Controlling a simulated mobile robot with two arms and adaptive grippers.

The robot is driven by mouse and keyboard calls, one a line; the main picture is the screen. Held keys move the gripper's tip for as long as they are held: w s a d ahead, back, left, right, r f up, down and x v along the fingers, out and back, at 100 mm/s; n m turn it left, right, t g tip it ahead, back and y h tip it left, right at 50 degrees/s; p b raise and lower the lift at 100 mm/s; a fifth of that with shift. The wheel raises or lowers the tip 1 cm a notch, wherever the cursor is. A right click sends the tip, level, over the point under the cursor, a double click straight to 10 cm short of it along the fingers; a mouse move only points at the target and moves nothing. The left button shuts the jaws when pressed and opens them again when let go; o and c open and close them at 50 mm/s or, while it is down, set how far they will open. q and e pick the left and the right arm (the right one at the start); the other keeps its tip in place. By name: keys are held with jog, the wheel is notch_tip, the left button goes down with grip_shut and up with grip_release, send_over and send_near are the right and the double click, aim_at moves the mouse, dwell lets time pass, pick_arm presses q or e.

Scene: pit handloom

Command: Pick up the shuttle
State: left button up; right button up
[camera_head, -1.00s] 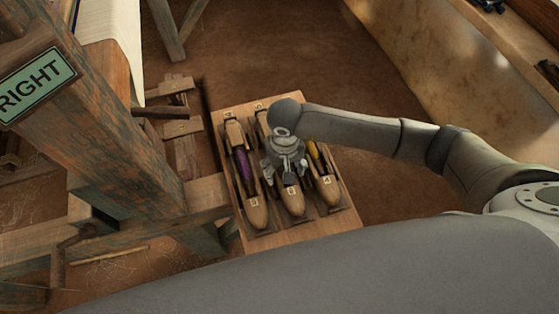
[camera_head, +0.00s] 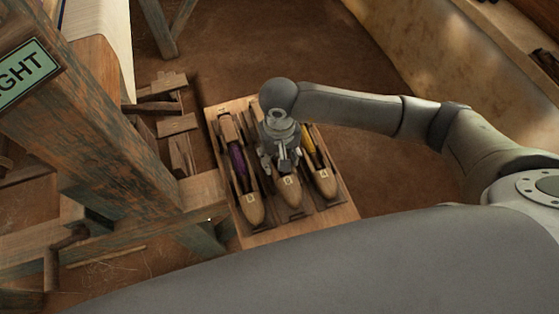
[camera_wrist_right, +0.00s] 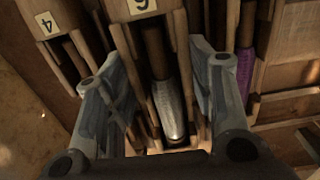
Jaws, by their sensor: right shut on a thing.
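Three wooden boat-shaped shuttles lie side by side in a rack (camera_head: 305,226) on the floor. The left shuttle (camera_head: 254,210) carries a purple bobbin, also visible in the wrist view (camera_wrist_right: 246,70). The right shuttle (camera_head: 325,185) carries a yellow one. The middle shuttle (camera_head: 290,195) has a silver-grey bobbin (camera_wrist_right: 168,108) in the wrist view. My left gripper is not in view.
A worn wooden loom post (camera_head: 95,130) with a green sign (camera_head: 22,75) and a lower beam (camera_head: 195,200) stand close left of the rack. Pedal-like wooden pieces (camera_head: 175,125) lie beside it. The brown floor (camera_head: 240,45) behind and right of the rack is clear.

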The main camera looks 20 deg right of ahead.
jog(key=s+a+r+b, duration=0.3)
jog(key=s+a+r, duration=0.4)
jog(key=s, duration=0.5)
notch_tip(320, 180, up, 3)
jog(key=shift+f, duration=0.2)
